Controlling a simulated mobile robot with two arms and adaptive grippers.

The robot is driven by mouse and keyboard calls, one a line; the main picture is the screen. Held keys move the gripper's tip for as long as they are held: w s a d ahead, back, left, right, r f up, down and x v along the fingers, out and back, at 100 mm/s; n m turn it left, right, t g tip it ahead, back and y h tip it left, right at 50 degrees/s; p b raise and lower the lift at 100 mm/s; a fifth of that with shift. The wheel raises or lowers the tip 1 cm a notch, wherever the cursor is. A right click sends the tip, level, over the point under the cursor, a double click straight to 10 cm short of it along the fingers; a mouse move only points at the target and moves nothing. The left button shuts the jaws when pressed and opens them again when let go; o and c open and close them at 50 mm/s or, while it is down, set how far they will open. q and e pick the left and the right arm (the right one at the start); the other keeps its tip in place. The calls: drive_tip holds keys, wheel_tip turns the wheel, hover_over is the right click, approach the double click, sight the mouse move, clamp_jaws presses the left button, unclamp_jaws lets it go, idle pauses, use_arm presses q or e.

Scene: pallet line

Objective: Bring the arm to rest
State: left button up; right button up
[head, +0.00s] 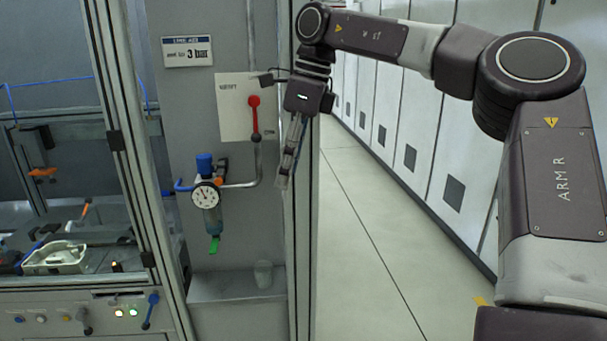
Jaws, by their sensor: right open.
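My right arm (560,180) comes in from the right edge, bends at a dark elbow and reaches left across the top of the view. My right gripper (284,180) hangs from its wrist, fingers pointing down, in front of the metal frame post. It is open and nothing shows between its fingers. The red-handled lever (254,115) is to its left, apart from it. My left gripper is not in view.
A pressure gauge (205,196) with a blue knob sits on the grey panel, below a 3 bar sign (187,51). A workbench with a grey tray (55,262) stands at left. White cabinets (400,110) line the right; the floor (360,250) between is clear.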

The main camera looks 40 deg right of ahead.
drive_tip(key=shift+w+d+f, duration=0.1)
drive_tip(key=shift+w, duration=0.1)
idle(0.5)
